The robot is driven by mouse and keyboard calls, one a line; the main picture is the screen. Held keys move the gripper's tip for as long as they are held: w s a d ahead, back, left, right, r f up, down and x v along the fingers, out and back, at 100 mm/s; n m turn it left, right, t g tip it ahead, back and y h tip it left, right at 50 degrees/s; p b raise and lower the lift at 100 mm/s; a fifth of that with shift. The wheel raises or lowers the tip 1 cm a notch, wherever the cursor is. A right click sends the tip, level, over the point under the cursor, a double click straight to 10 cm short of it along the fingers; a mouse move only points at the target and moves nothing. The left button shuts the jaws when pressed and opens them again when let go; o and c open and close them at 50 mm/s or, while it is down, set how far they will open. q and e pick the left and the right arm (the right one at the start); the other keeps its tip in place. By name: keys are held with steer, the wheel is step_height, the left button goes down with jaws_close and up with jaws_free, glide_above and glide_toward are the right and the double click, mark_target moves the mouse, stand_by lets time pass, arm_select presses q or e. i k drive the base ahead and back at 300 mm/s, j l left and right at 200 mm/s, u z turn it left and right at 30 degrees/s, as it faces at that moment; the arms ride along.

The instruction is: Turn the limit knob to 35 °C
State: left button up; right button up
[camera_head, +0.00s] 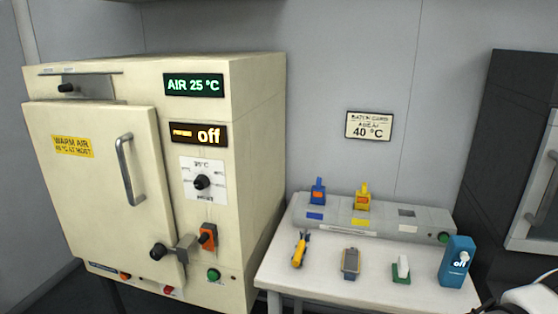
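The black limit knob (203,182) sits on a white dial plate (204,164) on the right front of a cream oven-like cabinet (255,130). The mark at the top of the plate seems to read 35 °C; the other marks are too small to read, and I cannot tell where the knob points. Above it, an amber display (199,134) reads "off" and a green display (194,85) reads "AIR 25 °C". Neither gripper shows; only a white and black part, probably of my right arm, enters at the bottom right corner.
An orange switch (208,236) and green button (214,275) lie below. A white table (330,290) holds small items and a blue box (457,262).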

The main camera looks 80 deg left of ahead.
mark_target(169, 288)
steer(key=u, duration=3.4)
